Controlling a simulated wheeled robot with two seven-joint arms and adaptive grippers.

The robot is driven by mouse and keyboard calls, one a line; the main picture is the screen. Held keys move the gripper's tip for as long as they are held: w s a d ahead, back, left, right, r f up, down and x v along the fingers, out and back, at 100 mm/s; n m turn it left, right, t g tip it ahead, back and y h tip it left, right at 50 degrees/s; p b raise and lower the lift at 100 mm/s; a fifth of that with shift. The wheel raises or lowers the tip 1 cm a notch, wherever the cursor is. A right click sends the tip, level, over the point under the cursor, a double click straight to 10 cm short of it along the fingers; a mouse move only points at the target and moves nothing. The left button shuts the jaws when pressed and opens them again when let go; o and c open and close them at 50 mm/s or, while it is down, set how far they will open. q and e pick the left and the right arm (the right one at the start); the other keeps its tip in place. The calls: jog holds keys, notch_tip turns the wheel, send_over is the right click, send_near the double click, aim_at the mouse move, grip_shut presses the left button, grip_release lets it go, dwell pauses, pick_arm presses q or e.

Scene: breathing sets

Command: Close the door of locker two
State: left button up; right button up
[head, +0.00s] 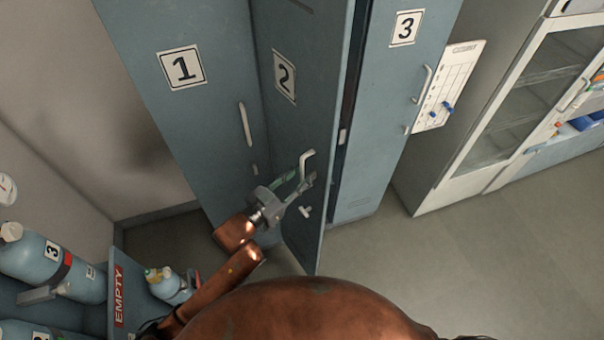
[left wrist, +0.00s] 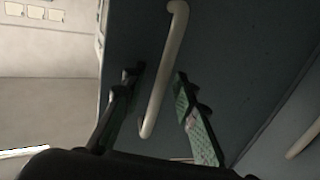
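The door of locker two (head: 305,115) is blue-grey with a "2" plate and stands swung out, ajar, with a dark gap along its right side beside locker three. Its pale bar handle (head: 307,163) sticks out at mid-door. My left gripper (head: 299,178) is at this handle, with its fingers apart. In the left wrist view the handle (left wrist: 163,75) runs between the two green-padded fingers of the left gripper (left wrist: 158,78), with gaps showing on both sides. The fingers do not look closed on it. My right gripper is not in view.
Locker one (head: 185,110) stands shut at the left, and locker three (head: 395,95) at the right. A rack marked EMPTY (head: 118,295) with blue cylinders (head: 50,265) is at the lower left. A glass-front cabinet (head: 525,100) stands at the right. The floor (head: 470,260) at lower right is clear.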

pick_arm(q)
grip_shut()
dwell(0.6)
